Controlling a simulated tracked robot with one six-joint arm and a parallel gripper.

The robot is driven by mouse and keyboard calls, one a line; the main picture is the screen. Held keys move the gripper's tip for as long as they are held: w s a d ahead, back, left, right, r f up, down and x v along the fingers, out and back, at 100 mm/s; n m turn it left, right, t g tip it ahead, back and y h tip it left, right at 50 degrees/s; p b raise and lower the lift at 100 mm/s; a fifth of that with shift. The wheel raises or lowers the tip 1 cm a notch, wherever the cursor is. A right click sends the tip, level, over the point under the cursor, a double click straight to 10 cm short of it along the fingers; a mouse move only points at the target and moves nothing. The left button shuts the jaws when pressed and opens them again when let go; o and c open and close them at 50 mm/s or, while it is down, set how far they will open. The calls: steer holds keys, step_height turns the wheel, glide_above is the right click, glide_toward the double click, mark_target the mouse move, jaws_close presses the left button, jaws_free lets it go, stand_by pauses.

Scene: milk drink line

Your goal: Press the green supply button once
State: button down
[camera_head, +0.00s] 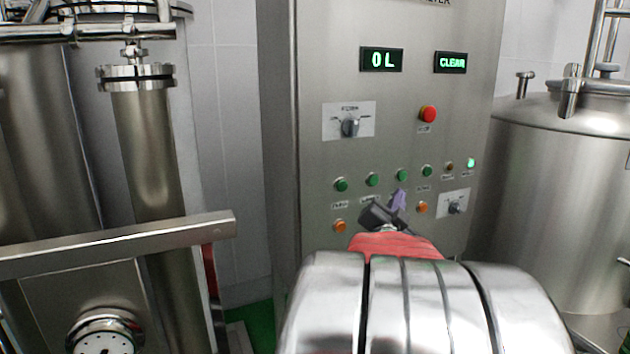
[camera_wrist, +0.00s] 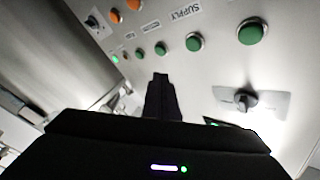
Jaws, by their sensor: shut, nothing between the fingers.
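The control panel's upper button row has several green buttons. In the wrist view, the label SUPPLY stands beside the second large green button from the right, the supply button (camera_wrist: 194,42). In the head view this appears to be the second green button from the left (camera_head: 372,179). My gripper (camera_head: 398,195) is shut and empty in front of the panel, just below the third green button (camera_head: 402,174). In the wrist view my gripper (camera_wrist: 161,78) points at the panel, left of and below the supply button. Contact with the panel cannot be told.
Orange buttons (camera_head: 340,226) sit below the green row. A red button (camera_head: 428,114) and a selector knob (camera_head: 349,127) are above it. The displays read "0 L" (camera_head: 381,60) and "CLEAR" (camera_head: 450,62). Steel tanks stand on the right (camera_head: 570,190) and left.

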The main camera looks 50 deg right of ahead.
steer(key=w+d, duration=0.3)
steer(key=w, duration=0.3)
stand_by(0.3)
steer(key=shift+w+d, duration=0.1)
steer(key=shift+w, duration=0.1)
stand_by(1.7)
steer(key=shift+w+d, duration=0.15)
steer(key=shift+w, duration=0.2)
steer(key=shift+w+d, duration=0.2)
steer(key=shift+w, duration=0.2)
stand_by(1.0)
steer(key=shift+s, duration=0.1)
steer(key=shift+s+a, duration=0.4)
steer(key=shift+s, duration=0.3)
stand_by(0.3)
steer(key=s, duration=0.1)
steer(key=s+a, duration=0.1)
steer(key=s, duration=0.1)
steer(key=s+a, duration=0.1)
steer(key=shift+s+a, duration=0.15)
steer(key=shift+s, duration=0.1)
